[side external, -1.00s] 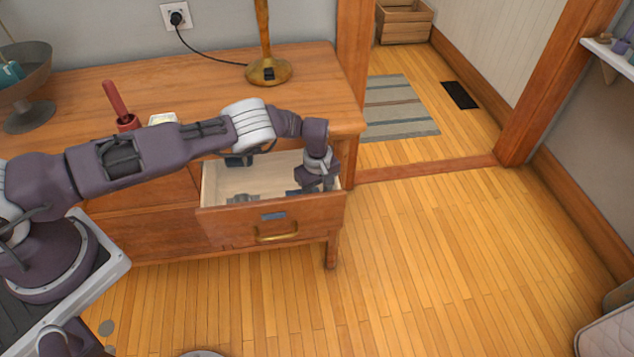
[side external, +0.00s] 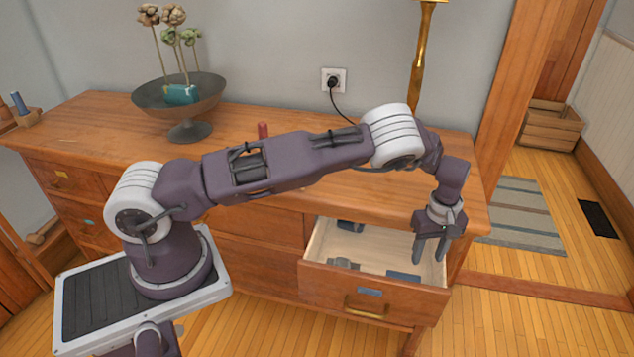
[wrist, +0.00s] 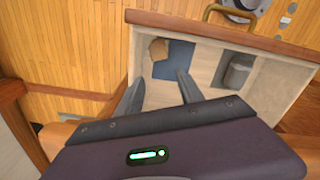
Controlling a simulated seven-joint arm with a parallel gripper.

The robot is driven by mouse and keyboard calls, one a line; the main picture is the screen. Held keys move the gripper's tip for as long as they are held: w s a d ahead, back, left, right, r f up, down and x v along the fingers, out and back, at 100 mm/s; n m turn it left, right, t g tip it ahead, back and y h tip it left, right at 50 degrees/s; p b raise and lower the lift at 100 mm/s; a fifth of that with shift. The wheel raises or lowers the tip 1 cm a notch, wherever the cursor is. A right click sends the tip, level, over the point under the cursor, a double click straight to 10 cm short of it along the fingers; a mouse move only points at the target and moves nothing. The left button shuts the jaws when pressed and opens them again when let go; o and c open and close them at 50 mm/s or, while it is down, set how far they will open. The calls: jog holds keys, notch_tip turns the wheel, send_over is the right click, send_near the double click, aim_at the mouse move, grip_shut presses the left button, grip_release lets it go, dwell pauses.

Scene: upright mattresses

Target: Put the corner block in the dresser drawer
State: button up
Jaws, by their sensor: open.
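The dresser drawer (side external: 375,292) is pulled open, with a brass handle on its front. It also shows in the wrist view (wrist: 268,42). A small brown wooden block (wrist: 158,48), which looks like the corner block, lies inside by the drawer's front corner, beside or partly on a flat blue item (wrist: 176,60). I cannot make out the block in the side view. My gripper (side external: 430,256) is open, pointing down at the drawer's right side. In the wrist view its two fingers (wrist: 160,78) are apart, with nothing between them and the block beyond their tips.
A dark grey item (wrist: 237,70) also lies in the drawer, and a dark blue item (side external: 350,226) sits toward its back. On the dresser top (side external: 110,115) stand a bowl with dried flowers (side external: 180,93) and a brass lamp (side external: 422,60).

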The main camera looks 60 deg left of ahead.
jog(key=s+a+r+m+t+h, duration=0.15)
jog(key=s+r, duration=0.25)
jog(key=r, duration=0.6)
jog(key=s+r+m, duration=0.2)
jog(key=s+r, duration=0.2)
jog(key=r, duration=0.7)
jog(key=s+r+m+t+h, duration=0.1)
jog(key=s+r, duration=0.3)
jog(key=r, duration=0.6)
jog(key=s+a+r+m+t+y, duration=0.1)
jog(key=s+m, duration=0.3)
jog(key=s, duration=0.8)
jog(key=s+a+r+m+t+y, duration=0.1)
jog(key=s+m, duration=0.4)
jog(key=s, duration=0.8)
notch_tip(320, 180, up, 3)
jog(key=shift+a+f+t, duration=0.15)
jog(key=shift+a+t, duration=0.4)
jog(key=shift+a, duration=0.05)
